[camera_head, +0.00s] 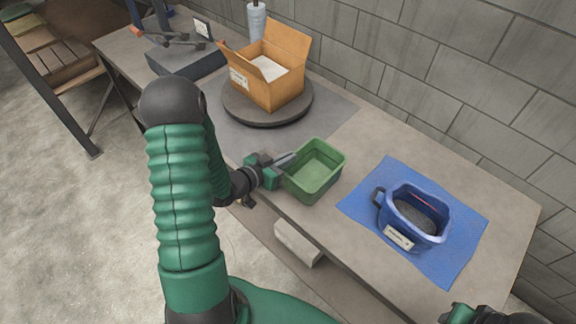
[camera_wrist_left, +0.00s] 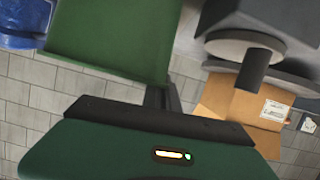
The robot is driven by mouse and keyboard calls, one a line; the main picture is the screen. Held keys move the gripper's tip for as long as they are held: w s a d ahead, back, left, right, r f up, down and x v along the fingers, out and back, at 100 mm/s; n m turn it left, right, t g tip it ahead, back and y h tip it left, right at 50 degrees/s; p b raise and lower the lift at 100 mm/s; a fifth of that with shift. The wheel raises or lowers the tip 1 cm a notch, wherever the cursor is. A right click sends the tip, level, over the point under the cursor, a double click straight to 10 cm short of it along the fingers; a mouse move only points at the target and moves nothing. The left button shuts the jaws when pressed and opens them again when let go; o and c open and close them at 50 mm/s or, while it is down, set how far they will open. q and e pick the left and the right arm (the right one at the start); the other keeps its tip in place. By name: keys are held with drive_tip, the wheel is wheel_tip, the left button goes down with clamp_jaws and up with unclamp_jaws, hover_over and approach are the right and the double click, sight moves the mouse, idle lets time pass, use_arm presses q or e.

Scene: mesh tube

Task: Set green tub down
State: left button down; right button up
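The green tub (camera_head: 315,170) is upright at the front edge of the workbench, between the turntable and the blue mat. My left gripper (camera_head: 285,163) reaches it from the left and is shut on its left rim. In the left wrist view, the tub (camera_wrist_left: 115,38) fills the upper left and meets the fingers (camera_wrist_left: 163,98). I cannot tell whether the tub's base touches the bench or hangs slightly above it. My right gripper (camera_head: 472,314) shows only partly at the bottom right corner; its fingers are not clear.
A blue tub (camera_head: 405,232) with dark contents stands on a blue mat (camera_head: 465,232) to the right. An open cardboard box (camera_head: 270,90) sits on a round dark turntable (camera_head: 240,112) behind. Bare bench (camera_head: 365,145) lies between the green tub and the wall.

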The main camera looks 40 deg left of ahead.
use_arm(q)
drive_tip(key=f, duration=0.3)
drive_tip(key=shift+w+a+f, duration=0.15)
drive_tip(key=shift+w+f, duration=0.1)
drive_tip(key=shift+f, duration=0.05)
drive_tip(key=c, duration=2.1)
unclamp_jaws()
drive_tip(key=shift+f, duration=0.1)
drive_tip(key=o, duration=0.5)
drive_tip(key=shift+c, duration=0.2)
drive_tip(key=v, duration=1.2)
drive_tip(key=shift+b, duration=0.3)
